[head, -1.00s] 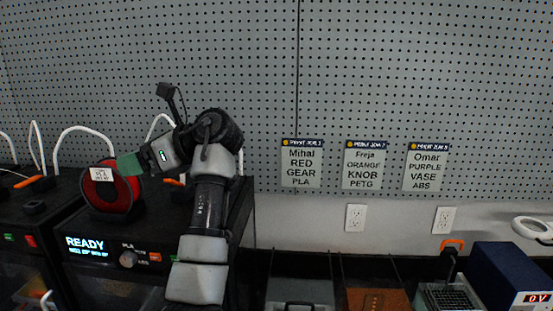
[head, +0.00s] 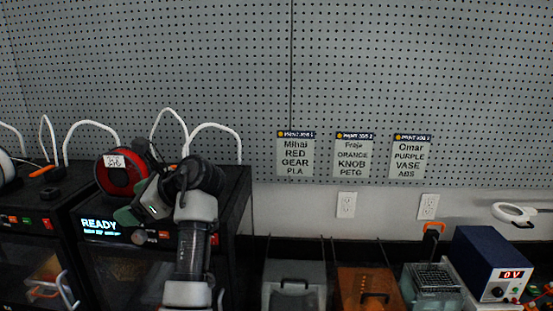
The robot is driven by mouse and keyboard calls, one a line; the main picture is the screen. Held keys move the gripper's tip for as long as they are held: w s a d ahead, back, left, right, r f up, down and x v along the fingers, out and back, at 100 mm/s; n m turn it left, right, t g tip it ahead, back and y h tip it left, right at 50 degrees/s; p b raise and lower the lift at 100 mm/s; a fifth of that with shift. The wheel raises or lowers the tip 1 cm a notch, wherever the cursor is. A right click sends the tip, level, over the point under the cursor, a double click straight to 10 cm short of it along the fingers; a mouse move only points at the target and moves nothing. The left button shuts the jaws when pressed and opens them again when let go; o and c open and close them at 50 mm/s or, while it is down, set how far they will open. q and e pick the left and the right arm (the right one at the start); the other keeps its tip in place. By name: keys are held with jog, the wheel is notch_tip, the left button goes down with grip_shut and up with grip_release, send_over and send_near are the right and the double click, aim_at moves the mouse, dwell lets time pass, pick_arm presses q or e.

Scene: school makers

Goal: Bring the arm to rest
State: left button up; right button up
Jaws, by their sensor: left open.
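My left arm rises from the bottom of the head view, in front of the printer. Its gripper (head: 126,215) points left, with greenish fingertips in front of the printer's front panel; its jaws are open, though the fingers are small and partly hidden by the wrist. I see nothing held in it. A red spool (head: 121,181) with a white label stands on top of the printer (head: 228,188), above and behind the gripper and apart from it. My right gripper is out of view.
The printer's display (head: 100,227) reads READY. White tubes (head: 215,126) arch above the printers. Right of my arm stand a grey box (head: 295,272), an orange box (head: 366,287), a wire-topped unit (head: 433,283) and a blue power supply (head: 488,258). Job cards (head: 295,155) hang on the pegboard.

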pick_arm(q)
jog(key=s+a+f+n+t+h, duration=0.1)
jog(key=s+f+n+h, duration=0.4)
jog(key=f, duration=0.8)
jog(key=s+a+f+n+t, duration=0.15)
jog(key=s+f, duration=0.55)
jog(key=f, duration=0.7)
jog(key=s+d+f+n+h, duration=0.2)
jog(key=s+d+n+h, duration=0.1)
jog(key=s, duration=0.5)
jog(key=s+d+f+n+h, duration=0.2)
jog(key=s+d+f+n, duration=0.15)
jog(key=s, duration=0.45)
jog(key=s+d+f+n+h, duration=0.2)
jog(key=s+d+h, duration=0.15)
jog(key=s, duration=0.45)
notch_tip(320, 180, down, 29)
jog(key=s+g+b, duration=0.2)
jog(key=s+a+f+g+b, duration=0.1)
jog(key=s+a+f, duration=0.1)
jog(key=s+f, duration=1.3)
jog(key=shift+a+f, duration=0.35)
jog(key=shift+f, duration=0.3)
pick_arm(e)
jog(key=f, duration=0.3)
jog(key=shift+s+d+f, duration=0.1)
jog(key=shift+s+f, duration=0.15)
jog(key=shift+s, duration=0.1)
